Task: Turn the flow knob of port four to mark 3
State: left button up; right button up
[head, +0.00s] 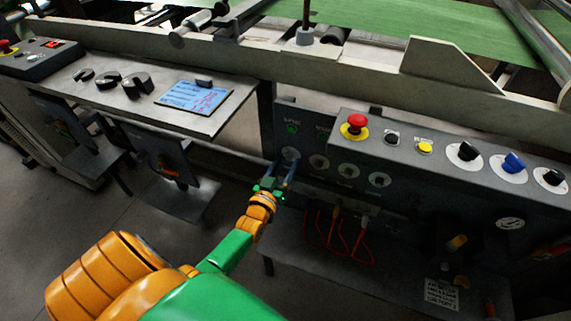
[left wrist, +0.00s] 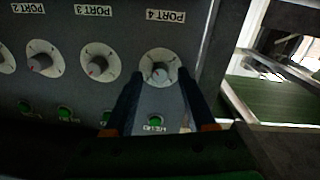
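The port four knob (left wrist: 160,73) is a small grey knob on a pale round dial (left wrist: 147,58) with dark marks. It shows upside down in the left wrist view, beside its PORT 4 label (left wrist: 165,16). The mark numbers and exact pointer setting are too small to read. My left gripper (left wrist: 158,82) has its two dark fingers spread, one on each side of the knob. I cannot tell whether they touch it. In the head view the left gripper (head: 282,166) is at the grey panel's left end, partly covering the dial. My right gripper is not in view.
Similar knobs for port three (left wrist: 97,65) and port two (left wrist: 42,60) sit alongside. Green lights (left wrist: 155,119) line the panel. A red emergency button (head: 356,121) and several selector knobs top the sloped console on the right. Red cables (head: 335,230) hang below the panel.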

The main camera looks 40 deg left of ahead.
pick_arm(q)
jog(key=p+v, duration=0.1)
jog(key=v, duration=0.6)
jog(key=shift+p, duration=0.4)
jog(key=shift+s, duration=0.1)
